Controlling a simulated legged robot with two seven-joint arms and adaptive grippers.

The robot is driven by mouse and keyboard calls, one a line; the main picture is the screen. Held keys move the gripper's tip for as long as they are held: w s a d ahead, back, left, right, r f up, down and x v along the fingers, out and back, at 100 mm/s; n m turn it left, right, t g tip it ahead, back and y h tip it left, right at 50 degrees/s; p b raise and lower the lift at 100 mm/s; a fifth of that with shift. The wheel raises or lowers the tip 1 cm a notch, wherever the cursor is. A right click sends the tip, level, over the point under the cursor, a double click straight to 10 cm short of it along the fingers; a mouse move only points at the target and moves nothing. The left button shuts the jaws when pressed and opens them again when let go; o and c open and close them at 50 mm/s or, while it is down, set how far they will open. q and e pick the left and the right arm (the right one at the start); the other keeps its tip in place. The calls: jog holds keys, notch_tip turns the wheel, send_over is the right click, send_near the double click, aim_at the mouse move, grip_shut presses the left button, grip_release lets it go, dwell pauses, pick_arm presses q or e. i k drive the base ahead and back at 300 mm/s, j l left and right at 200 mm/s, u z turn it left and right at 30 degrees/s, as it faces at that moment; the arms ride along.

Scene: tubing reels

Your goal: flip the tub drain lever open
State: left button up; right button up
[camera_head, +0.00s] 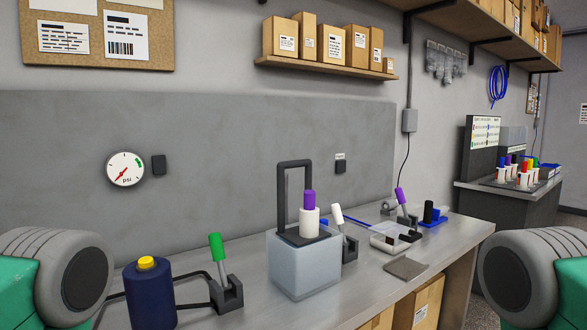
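A pale translucent tub (304,266) stands on the bench in the middle of the view. On its top are a dark frame (294,163) and a white cylinder with a purple cap (309,208). A white-handled lever (338,216) rises from a dark bracket just right of the tub, its handle tilted slightly left. A green-handled lever (217,250) stands in a dark bracket to the left, near upright. A purple-handled lever (402,198) stands farther back right. No label shows which one is the drain lever. Neither gripper is in view; only parts of my arms show at both sides.
A dark blue bottle with a yellow cap (149,292) stands front left, with black tubing beside it. A clear tray (389,240), a grey pad (406,268) and a blue holder (433,219) lie to the right. A pressure gauge (126,169) is on the back panel.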

aim_at(336, 210)
jog(key=i+l+u, duration=0.2)
jog(key=l+u, duration=0.15)
jog(key=l, duration=0.5)
jog(key=l+u, duration=0.4)
jog(key=l, duration=0.45)
jog(key=l+u, duration=0.35)
jog(key=l, duration=0.5)
